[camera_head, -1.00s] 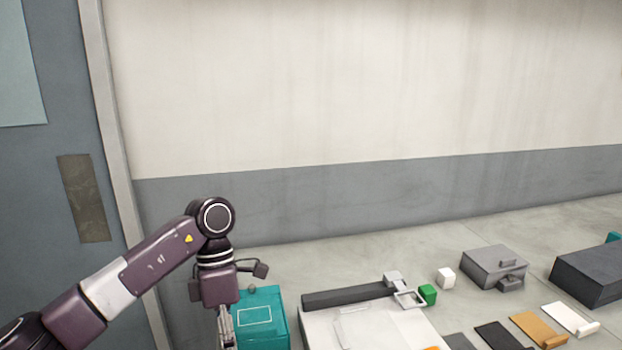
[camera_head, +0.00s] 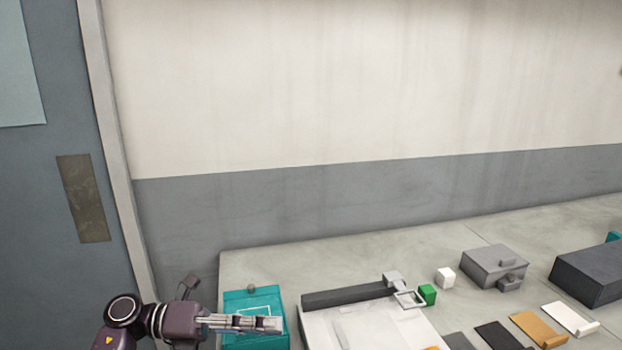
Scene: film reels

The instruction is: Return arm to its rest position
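My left arm comes in low at the left edge of the table, dark purple with a round joint. Its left gripper (camera_head: 270,324) points right, level, in front of the teal box (camera_head: 240,297) and hides part of it. The fingers line up one behind the other from this side, so whether they are open or shut cannot be told. No object shows in them. My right gripper is not in view.
The grey table (camera_head: 350,261) holds a white board with a dark bar (camera_head: 345,295), a green cube (camera_head: 427,294), a white cube (camera_head: 446,278), a grey box (camera_head: 490,266), a dark box (camera_head: 590,274) and several flat pieces. A blue-grey door (camera_head: 60,260) stands left.

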